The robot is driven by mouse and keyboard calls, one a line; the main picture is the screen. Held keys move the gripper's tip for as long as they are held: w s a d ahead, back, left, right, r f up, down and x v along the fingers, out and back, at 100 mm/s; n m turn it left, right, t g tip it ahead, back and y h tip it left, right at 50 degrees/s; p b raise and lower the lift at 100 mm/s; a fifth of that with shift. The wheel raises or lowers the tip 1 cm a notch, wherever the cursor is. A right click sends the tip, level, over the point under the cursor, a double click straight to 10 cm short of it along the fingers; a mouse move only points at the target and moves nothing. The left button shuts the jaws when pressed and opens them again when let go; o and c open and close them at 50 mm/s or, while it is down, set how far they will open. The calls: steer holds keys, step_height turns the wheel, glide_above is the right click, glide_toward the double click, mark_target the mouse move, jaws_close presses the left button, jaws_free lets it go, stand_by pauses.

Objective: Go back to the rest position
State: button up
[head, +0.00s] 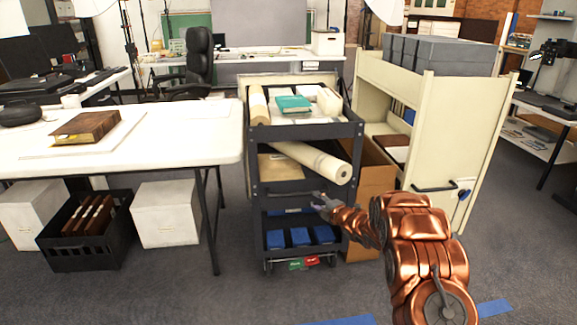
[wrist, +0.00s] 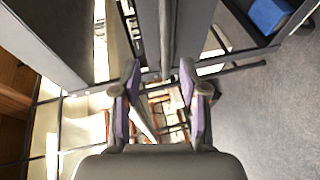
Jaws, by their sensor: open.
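My gripper (head: 322,203) is at the end of my copper-coloured arm, in front of the dark shelf cart (head: 255,165) near its lower shelves. In the wrist view my gripper (wrist: 160,85) has its two purple-padded fingers apart with nothing held between them. Dark uprights and shelf edges of the cart show beyond the fingers. I cannot tell from these views whether the fingers touch the cart.
A white table (head: 200,140) with a brown book (head: 85,127) stands at the left. A cream cabinet (head: 440,140) carrying grey boxes (head: 430,52) stands at the right. A long roll (head: 315,160) sticks out of the cart. The front floor (head: 150,295) is mostly clear.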

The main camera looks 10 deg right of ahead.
steer(key=s+d+r+m+g+h+p, duration=0.25)
steer(key=s+r+m+p, duration=0.2)
steer(key=r, duration=0.25)
steer(key=s+d+r+m+g+h+p, duration=0.1)
steer(key=s+d+r+m+h+p, duration=0.15)
steer(key=s+r, duration=0.45)
steer(key=s+d+r+m+g+h+p, duration=0.2)
steer(key=s+r+m+h+p, duration=0.15)
steer(key=r, duration=0.45)
steer(key=s+a+r+m+g+y+p, duration=0.1)
steer(key=s+a+r+m+g+p, duration=0.2)
steer(key=s, duration=1.4)
steer(key=s+a+r+m+g+y+p, duration=0.1)
steer(key=s+a+r+m+g+p, duration=0.3)
steer(key=s, duration=1.3)
steer(key=s+a+r+m+g+y+p, duration=0.1)
steer(key=s+a+r+m+g+p, duration=0.2)
steer(key=s+r+p, duration=0.5)
steer(key=s+a+r+g, duration=0.1)
steer(key=s+a+r, duration=0.1)
steer(key=s, duration=0.7)
steer(key=shift+s+a+r+m, duration=0.15)
steer(key=shift+a+r+m, duration=0.05)
steer(key=shift+r+m, duration=0.15)
